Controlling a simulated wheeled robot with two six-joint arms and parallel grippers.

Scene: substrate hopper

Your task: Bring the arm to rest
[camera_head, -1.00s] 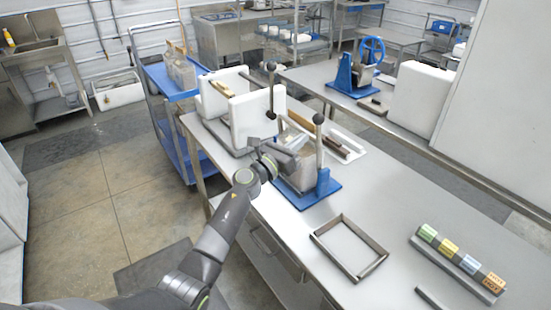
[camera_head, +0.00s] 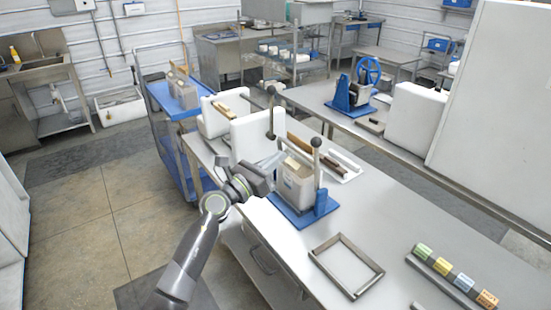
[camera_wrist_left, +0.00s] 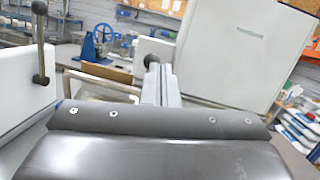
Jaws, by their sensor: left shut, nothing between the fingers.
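My left arm comes in from the lower left in the head view. Its gripper (camera_head: 271,160) is shut and empty, held at the left edge of the steel table, beside the lever-press hopper (camera_head: 298,182) on its blue base. The gripper appears apart from the hopper, though the gap is hard to judge. In the left wrist view the closed fingers (camera_wrist_left: 161,82) point forward, with the dark gripper body filling the lower part. My right gripper is not in view.
The steel table (camera_head: 380,232) also holds a rectangular metal frame (camera_head: 346,265), a rail of coloured blocks (camera_head: 453,276) and white blocks with a black-knobbed lever (camera_head: 256,136). A blue cart (camera_head: 172,98) stands behind left. Open floor (camera_head: 110,205) lies to the left.

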